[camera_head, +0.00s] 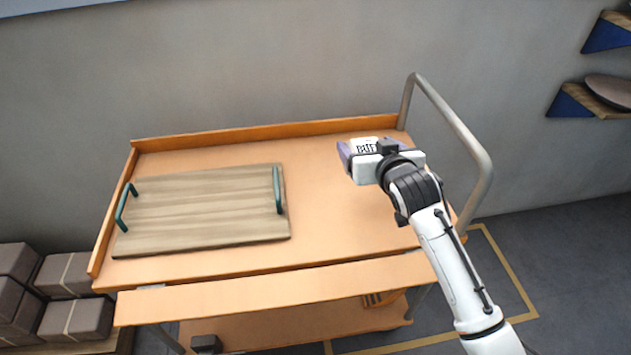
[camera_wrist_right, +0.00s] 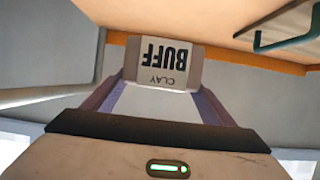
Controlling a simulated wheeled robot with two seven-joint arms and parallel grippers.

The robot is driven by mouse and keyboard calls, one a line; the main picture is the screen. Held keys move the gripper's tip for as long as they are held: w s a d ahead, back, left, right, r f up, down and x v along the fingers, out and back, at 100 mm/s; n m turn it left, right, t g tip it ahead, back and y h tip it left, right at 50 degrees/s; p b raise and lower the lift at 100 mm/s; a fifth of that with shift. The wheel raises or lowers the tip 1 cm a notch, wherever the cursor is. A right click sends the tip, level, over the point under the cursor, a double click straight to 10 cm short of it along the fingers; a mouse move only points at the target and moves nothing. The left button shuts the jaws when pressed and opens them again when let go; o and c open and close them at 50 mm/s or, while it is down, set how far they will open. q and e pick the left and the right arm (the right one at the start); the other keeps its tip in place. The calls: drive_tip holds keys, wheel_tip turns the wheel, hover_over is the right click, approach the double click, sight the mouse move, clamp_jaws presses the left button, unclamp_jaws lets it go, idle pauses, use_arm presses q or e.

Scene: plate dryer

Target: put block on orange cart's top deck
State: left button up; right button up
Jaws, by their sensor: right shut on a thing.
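The block is a pale clay block with "BUFF CLAY" printed on it (camera_wrist_right: 163,62); its lettered face also shows in the camera_head view (camera_head: 367,146). My right gripper (camera_head: 372,150) is shut on it, with a purple finger on each side. The orange cart's top deck (camera_head: 330,195) is a flat surface with low raised edges at the back and left. In the camera_head view the block appears over the deck's back right part. I cannot tell whether it touches the deck. My left gripper is not in view.
A wooden board with green handles (camera_head: 205,212) lies on the left half of the deck. A grey push handle (camera_head: 462,130) rises at the cart's right end. Wrapped brown blocks (camera_head: 68,273) are stacked at left. The deck's middle is clear.

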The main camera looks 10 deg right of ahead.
wheel_tip(320, 180, down, 10)
drive_tip(key=shift+r+b, duration=0.2)
drive_tip(key=shift+b, duration=0.35)
drive_tip(key=o, duration=1.6)
drive_tip(key=shift+f, duration=0.25)
drive_tip(key=shift+r, duration=0.1)
drive_tip(key=p+v, duration=0.1)
drive_tip(key=v, duration=1.1)
drive_tip(key=shift+s, duration=0.1)
